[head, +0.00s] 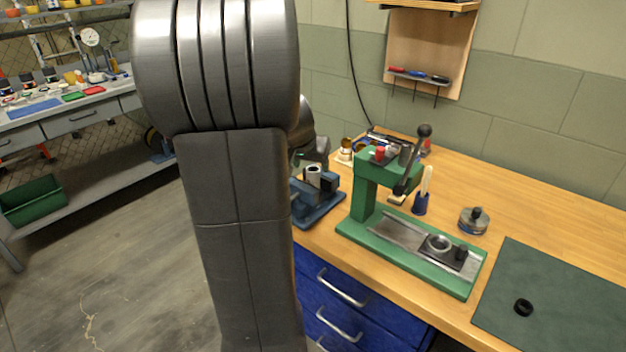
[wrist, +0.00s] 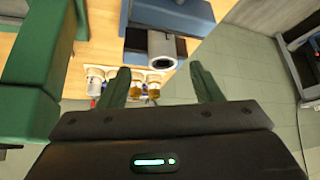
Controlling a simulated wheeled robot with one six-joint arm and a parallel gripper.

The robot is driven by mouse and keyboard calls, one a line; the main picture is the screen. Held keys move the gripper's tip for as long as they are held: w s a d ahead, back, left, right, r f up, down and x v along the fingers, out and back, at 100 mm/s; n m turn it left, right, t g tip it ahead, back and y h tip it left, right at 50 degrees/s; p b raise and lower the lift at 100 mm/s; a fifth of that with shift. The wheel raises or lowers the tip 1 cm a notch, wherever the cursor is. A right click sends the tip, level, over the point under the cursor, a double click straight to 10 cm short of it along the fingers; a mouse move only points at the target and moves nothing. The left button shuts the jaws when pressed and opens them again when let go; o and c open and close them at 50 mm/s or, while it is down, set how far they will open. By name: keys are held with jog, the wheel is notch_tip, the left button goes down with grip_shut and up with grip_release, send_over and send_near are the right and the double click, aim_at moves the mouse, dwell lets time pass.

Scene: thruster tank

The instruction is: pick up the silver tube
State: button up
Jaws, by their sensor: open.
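The silver tube (head: 313,174) stands in the blue vise (head: 318,213) at the left end of the bench in the head view. In the wrist view the tube (wrist: 162,46) lies beyond my fingertips, roughly centred between them, with its dark open end showing. The blue vise (wrist: 168,12) shows around it there. My gripper (wrist: 160,70) is open, with nothing between its fingers. The tube looks apart from both fingers. In the head view my arm hides much of the area left of the vise, and the fingers cannot be made out clearly.
A green press (head: 365,195) with a black-knobbed lever stands right of the vise. It also shows close at the left of the wrist view (wrist: 32,65). Small jars (wrist: 153,84) sit near my fingers in that view. A green mat (head: 560,300) lies at the bench's right.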

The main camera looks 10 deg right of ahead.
aim_at(312, 169)
jog(key=x, duration=0.5)
jog(key=shift+w+r, duration=0.15)
jog(key=shift+w, duration=0.05)
jog(key=c, duration=1.1)
